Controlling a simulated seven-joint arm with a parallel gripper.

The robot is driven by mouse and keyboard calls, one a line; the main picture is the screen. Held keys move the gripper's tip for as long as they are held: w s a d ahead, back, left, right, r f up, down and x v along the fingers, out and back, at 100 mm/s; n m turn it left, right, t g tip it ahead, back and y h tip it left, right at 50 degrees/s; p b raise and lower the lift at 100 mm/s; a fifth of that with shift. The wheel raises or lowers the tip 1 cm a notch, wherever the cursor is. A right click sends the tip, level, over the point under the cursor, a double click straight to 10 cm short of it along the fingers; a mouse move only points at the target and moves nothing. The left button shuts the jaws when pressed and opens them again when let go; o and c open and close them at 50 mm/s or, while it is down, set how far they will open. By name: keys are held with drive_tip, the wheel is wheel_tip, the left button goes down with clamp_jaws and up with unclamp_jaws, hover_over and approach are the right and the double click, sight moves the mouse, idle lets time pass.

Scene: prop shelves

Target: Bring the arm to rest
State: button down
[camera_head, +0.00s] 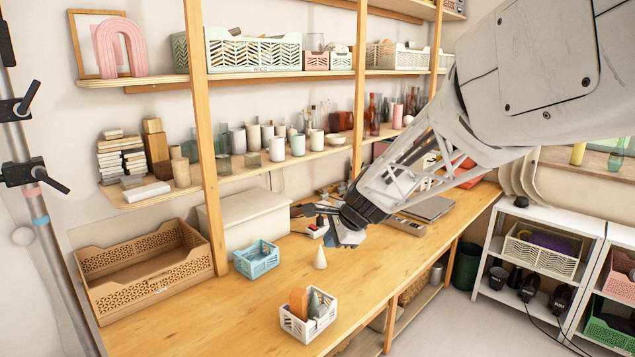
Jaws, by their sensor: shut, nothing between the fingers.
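My arm reaches in from the upper right. My gripper (328,213) is at the end of it, over the wooden workbench (190,318). The gripper is dark, its fingers point left, and they look closed with nothing held. A white cone (320,258) stands upright on the bench just below and in front of the gripper, apart from it. The arm hides part of the bench and shelves behind it.
A white basket (308,328) with an orange piece and cones stands at the bench's front edge. A small blue basket (257,262) and a large brown crate (150,285) stand left. Shelves with vases (276,148) and wooden posts (203,130) rise behind. A white rack (540,255) stands right.

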drive_tip(key=s+d+n+h, duration=0.1)
drive_tip(key=s+d+n, duration=0.3)
drive_tip(key=s, duration=0.8)
drive_tip(key=s+d+n+g+h, duration=0.1)
drive_tip(key=s+d+n, duration=0.4)
drive_tip(key=s, duration=0.8)
drive_tip(key=s+d+n+g+h, duration=0.1)
drive_tip(key=s+d+n+h, duration=0.2)
drive_tip(key=s, duration=0.9)
drive_tip(key=d+n, duration=0.2)
drive_tip(key=d, duration=0.1)
drive_tip(key=shift+s+r, duration=0.35)
drive_tip(key=shift+s, duration=0.05)
